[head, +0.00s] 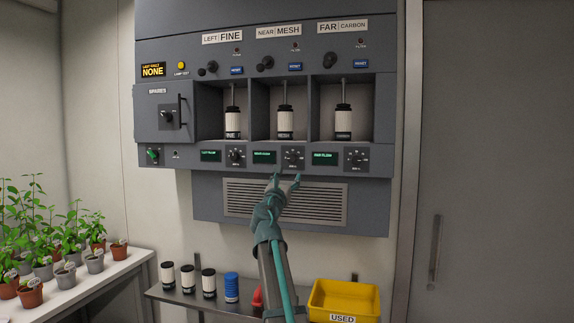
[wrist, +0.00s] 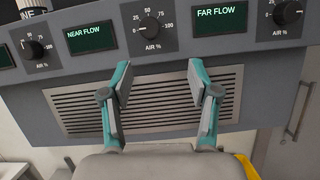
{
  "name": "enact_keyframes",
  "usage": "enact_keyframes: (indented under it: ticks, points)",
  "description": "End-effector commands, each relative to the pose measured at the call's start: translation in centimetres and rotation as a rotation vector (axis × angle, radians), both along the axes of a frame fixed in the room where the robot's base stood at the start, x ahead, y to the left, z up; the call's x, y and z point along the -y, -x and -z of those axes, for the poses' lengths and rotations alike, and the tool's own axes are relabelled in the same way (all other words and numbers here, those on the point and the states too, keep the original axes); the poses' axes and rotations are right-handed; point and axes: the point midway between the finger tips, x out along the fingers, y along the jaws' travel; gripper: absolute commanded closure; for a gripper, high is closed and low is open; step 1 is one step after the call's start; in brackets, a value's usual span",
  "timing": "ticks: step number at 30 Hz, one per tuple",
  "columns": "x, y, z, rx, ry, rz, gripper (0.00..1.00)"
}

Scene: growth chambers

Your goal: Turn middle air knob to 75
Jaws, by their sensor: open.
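The middle air knob (head: 292,158) is a round black knob on the lower strip of the grey panel, to the right of the NEAR FLOW display (head: 264,157). In the wrist view the same knob (wrist: 149,25) sits at the top centre on a scale up to 100, marked AIR %. Its exact setting is too small to read. My gripper (head: 286,180) is just below the knob and apart from it. In the wrist view my gripper (wrist: 160,74) is open and empty, its two teal and grey fingers spread in front of the vent grille below the knob.
Similar air knobs stand to the left (head: 236,156) and right (head: 356,158). The vent grille (head: 240,204) is behind my gripper. Above are bays with white-and-black canisters (head: 343,122). A yellow USED bin (head: 318,302) and a shelf with canisters are below.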

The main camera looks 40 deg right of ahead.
Motion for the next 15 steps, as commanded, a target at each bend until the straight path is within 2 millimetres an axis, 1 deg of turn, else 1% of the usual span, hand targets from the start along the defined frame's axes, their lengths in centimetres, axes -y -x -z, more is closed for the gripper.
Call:
enact_keyframes:
  ticks: [1,3,6,11,15]
  points:
    - [-0.3,-0.3,-0.3,-0.059,0.064,0.015,0.39]
    - [-0.6,-0.5,-0.6,-0.128,0.136,0.034,0.39]
    - [-0.9,-0.7,-0.7,-0.187,0.189,0.050,0.39]
    - [-0.5,-1.0,-0.8,-0.216,0.210,0.064,0.39]
    - [0.3,-1.8,-1.3,-0.215,0.208,0.063,0.39]
